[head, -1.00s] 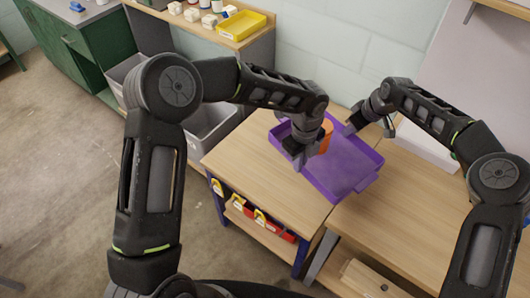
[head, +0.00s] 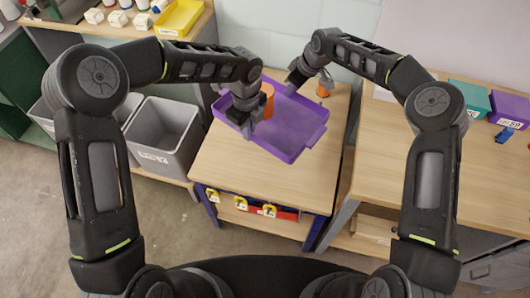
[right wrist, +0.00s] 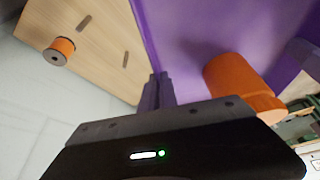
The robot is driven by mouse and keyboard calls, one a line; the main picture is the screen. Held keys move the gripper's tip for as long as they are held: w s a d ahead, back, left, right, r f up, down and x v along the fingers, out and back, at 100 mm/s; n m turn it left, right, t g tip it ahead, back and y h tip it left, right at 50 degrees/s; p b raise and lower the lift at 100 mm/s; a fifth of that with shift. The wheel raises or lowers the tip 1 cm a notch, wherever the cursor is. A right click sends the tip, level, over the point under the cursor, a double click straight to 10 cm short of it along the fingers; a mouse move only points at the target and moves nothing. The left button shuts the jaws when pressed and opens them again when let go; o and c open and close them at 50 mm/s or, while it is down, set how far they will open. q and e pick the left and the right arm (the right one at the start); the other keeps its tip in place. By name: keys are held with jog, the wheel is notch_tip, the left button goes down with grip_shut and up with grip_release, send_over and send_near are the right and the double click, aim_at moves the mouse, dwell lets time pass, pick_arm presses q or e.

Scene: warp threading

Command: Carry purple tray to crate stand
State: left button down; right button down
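The purple tray (head: 290,132) is between my two grippers, over the wooden table with blue legs (head: 235,172). I cannot tell whether it is raised or touching the tabletop. An orange spool (head: 267,92) stands inside it; the spool also shows in the right wrist view (right wrist: 238,82). My left gripper (head: 247,128) is at the tray's left wall, its fingertips partly hidden. My right gripper (head: 293,88) is at the back wall. In the right wrist view its fingers (right wrist: 157,90) are together on the tray's rim. I cannot tell which surface is the crate stand.
Another orange spool (head: 324,89) stands on the table behind the tray. A second wooden table (head: 410,165) is to the right, with a teal bin (head: 468,95) and a purple bin (head: 510,108). Grey bins (head: 165,135) stand to the left. The table's front part is clear.

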aim_at(252, 174)
jog(key=shift+d, duration=0.1)
